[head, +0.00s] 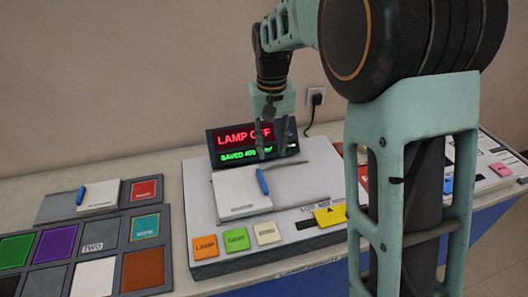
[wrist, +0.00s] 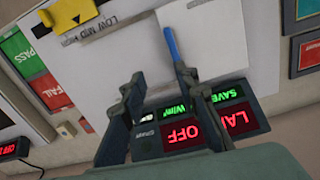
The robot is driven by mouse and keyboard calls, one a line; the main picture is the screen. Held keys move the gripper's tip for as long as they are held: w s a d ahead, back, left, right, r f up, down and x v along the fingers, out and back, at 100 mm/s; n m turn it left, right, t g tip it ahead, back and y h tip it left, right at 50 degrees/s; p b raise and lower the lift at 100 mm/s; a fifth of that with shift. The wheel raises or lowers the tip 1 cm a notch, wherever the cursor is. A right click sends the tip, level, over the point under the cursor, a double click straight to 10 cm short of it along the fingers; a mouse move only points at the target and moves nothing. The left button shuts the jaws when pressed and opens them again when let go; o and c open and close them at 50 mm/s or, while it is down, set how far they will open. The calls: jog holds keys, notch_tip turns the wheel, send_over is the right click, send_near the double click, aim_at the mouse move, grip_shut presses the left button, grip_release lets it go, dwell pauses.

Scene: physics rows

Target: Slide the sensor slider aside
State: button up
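A panel (head: 200,215) on the bench carries a white plate (head: 236,203) with an upright blue handle (head: 262,181). The plate appears to be the sensor slider, though I cannot read a label on it. In the wrist view the blue handle (wrist: 172,47) stands just beyond my gripper's fingertips (wrist: 160,75). A yellow slider (head: 330,215) sits in a slot marked LOW MID; it also shows in the wrist view (wrist: 75,20). In the head view my gripper (head: 270,150) hangs above the blue handle, fingers apart and empty. Contact with the handle is not clear.
A display (head: 240,145) reading LAMP OFF stands behind the plate, close to my fingers. Orange (head: 205,246), green (head: 237,239) and cream (head: 267,233) buttons line the front. A tiled panel (head: 100,245) lies left. My arm hides part of the right side.

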aim_at(263, 180)
jog(key=shift+n, duration=0.5)
jog(key=f, duration=0.3)
jog(key=a+f, duration=0.1)
jog(key=f, duration=0.3)
jog(key=a+f, duration=0.1)
jog(key=f, duration=0.3)
jog(key=shift+a+f, duration=0.15)
jog(key=shift+a, duration=0.05)
grip_shut()
jog(key=shift+w, duration=0.1)
